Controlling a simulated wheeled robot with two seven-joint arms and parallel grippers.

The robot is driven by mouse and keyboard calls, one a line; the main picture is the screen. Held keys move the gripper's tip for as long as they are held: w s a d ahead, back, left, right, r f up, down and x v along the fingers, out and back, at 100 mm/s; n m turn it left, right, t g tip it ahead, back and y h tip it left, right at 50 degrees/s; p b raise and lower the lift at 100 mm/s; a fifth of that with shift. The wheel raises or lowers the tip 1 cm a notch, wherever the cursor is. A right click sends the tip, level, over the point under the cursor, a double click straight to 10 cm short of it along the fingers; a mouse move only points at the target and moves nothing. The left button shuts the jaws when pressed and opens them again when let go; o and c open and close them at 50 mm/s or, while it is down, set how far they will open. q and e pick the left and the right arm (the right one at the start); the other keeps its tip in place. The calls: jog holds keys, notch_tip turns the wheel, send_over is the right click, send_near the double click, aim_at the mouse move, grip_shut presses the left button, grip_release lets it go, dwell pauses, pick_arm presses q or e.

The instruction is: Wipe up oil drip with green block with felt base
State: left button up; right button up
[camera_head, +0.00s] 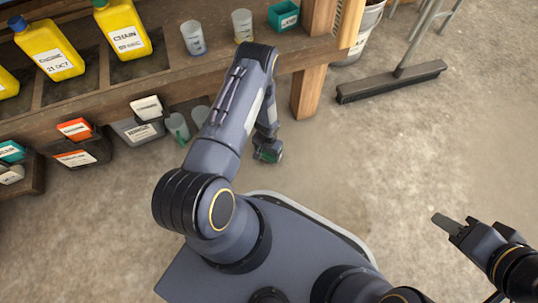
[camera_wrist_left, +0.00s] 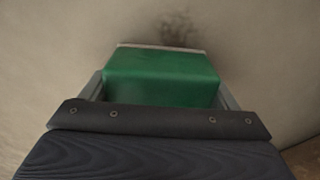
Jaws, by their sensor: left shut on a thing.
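The green block (camera_wrist_left: 160,78) is held between the fingers of my left gripper (camera_wrist_left: 160,95), which is shut on it. A pale strip, likely the felt, shows along its far edge. In the head view my left gripper (camera_head: 267,153) is low near the floor beside the bench post, and only a bit of green shows there. A dark, blurry stain (camera_wrist_left: 176,27), likely the oil drip, lies just beyond the block in the left wrist view. Whether the block touches the floor is unclear. My right gripper (camera_head: 446,223) is at the lower right, with no object seen in it.
A wooden bench (camera_head: 160,68) at upper left carries a yellow bottle (camera_head: 122,28), cups and a teal box (camera_head: 284,16). Several bins stand beneath it. A broom (camera_head: 392,80) rests at upper right. Concrete floor at centre right is clear.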

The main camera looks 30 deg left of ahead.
aim_at(263, 161)
pick_arm(q)
jog(key=shift+w+a, duration=1.25)
jog(key=shift+a, duration=0.25)
jog(key=shift+s+d+f+p, duration=0.1)
jog(key=shift+s+d+p, duration=0.4)
jog(key=shift+s+d, duration=0.95)
jog(key=shift+s+d+f+p, duration=0.1)
jog(key=shift+s+d+p, duration=0.4)
jog(key=shift+s+d, duration=0.9)
jog(key=shift+s+a+r+p, duration=0.2)
jog(key=shift+s+a+p, duration=0.15)
jog(key=shift+s+a, duration=0.45)
jog(key=shift+w+a+f+b, duration=0.2)
jog(key=shift+w+a+b, duration=0.4)
jog(key=shift+a+b, duration=0.1)
jog(key=shift+w+a+b, duration=0.65)
jog(key=shift+a, duration=0.1)
jog(key=shift+w+a+r, duration=0.15)
jog(key=shift+w+a, duration=1.1)
jog(key=shift+a, duration=0.25)
